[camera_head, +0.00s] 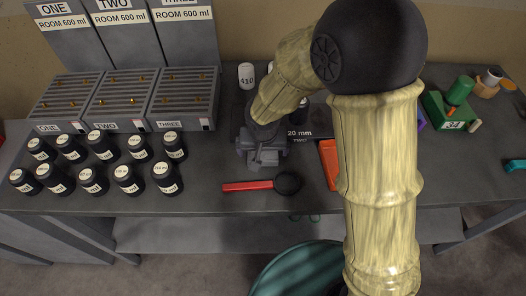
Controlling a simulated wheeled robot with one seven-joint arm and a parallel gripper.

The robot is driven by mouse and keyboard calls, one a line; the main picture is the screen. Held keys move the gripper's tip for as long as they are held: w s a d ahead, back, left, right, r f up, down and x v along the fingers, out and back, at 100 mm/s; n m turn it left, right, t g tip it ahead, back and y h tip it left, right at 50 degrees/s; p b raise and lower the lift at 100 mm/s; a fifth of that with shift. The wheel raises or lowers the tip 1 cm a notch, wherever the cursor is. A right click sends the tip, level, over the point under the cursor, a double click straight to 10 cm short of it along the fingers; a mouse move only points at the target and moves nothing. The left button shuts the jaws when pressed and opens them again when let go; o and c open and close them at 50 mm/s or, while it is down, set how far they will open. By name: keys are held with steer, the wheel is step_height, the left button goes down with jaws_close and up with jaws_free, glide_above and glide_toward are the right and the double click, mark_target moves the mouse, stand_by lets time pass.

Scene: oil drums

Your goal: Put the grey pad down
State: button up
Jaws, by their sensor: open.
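My gripper (264,163) is over the middle of the grey workbench (215,202), pointing down and open. It is just behind a tool with a red handle (247,185) and a round black head (288,183). I cannot make out a separate grey pad; grey shapes around the fingers blend with the gripper and the bench. A dark piece labelled "20 mm TWO" (300,135) lies to the right of the gripper, partly hidden by my arm.
Slotted grey trays ONE, TWO and THREE (124,100) stand at the left, with several black labelled jars (126,180) in front. A white-topped item marked 410 (246,75) stands behind the gripper. An orange item (329,160) and a green block marked 34 (452,112) are right.

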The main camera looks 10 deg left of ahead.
steer(key=v, duration=0.9)
steer(key=shift+r, duration=0.25)
steer(key=s+d+m+p, duration=0.1)
steer(key=s+d, duration=0.1)
steer(key=d, duration=1)
steer(key=s+d+m+p, duration=0.1)
steer(key=s+d, duration=0.1)
steer(key=d, duration=1.1)
steer(key=shift+r+m+h, duration=0.3)
